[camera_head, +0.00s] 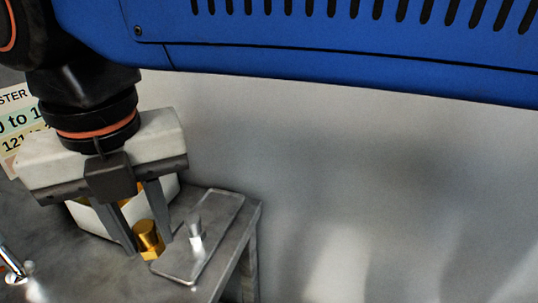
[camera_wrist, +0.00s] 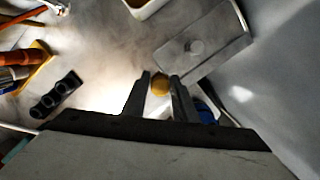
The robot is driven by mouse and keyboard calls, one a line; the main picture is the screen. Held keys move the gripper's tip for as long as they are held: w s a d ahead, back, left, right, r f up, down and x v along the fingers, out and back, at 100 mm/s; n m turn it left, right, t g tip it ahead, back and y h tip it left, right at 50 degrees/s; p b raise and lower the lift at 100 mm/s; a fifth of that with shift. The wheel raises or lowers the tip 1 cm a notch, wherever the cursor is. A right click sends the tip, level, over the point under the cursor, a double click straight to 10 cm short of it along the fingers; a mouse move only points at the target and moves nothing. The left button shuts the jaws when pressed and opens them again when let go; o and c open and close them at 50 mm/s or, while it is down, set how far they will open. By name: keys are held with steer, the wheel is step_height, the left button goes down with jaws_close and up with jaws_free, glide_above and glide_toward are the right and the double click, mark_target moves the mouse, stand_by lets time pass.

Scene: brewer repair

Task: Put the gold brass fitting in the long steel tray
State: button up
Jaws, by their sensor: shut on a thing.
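The gold brass fitting (camera_head: 148,240) has a round top and a wider hex lower part. My gripper (camera_head: 149,246) points down and is shut on it, one finger on each side. In the wrist view the fitting (camera_wrist: 160,85) shows as a round gold top between the fingertips (camera_wrist: 161,88). The long steel tray (camera_head: 222,213) lies flat just right of the fitting, with a small silver cylinder (camera_head: 195,232) standing on it. The tray also shows in the wrist view (camera_wrist: 226,36), above and right of my fingers. I cannot tell the fitting's height above the table.
The grey table (camera_head: 60,270) ends just right of the tray. A white container (camera_head: 88,218) is partly hidden behind my gripper. In the wrist view, a black block with holes (camera_wrist: 55,96) and orange-handled tools (camera_wrist: 22,56) lie left. A blue object (camera_wrist: 204,112) is partly hidden.

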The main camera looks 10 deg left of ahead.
steer(key=w, duration=0.5)
steer(key=w+d+f, duration=0.1)
steer(key=w, duration=0.5)
steer(key=w+f, duration=0.1)
steer(key=w, duration=0.4)
steer(key=shift+w+d+f, duration=0.2)
steer(key=shift+w+f, duration=0.2)
steer(key=shift+f, duration=2.1)
steer(key=shift+f, duration=0.15)
steer(key=o, duration=1.1)
steer(key=shift+c, duration=0.2)
step_height(320, 180, up, 12)
steer(key=s+d, duration=0.1)
steer(key=shift+s, duration=0.2)
steer(key=shift+d, duration=0.1)
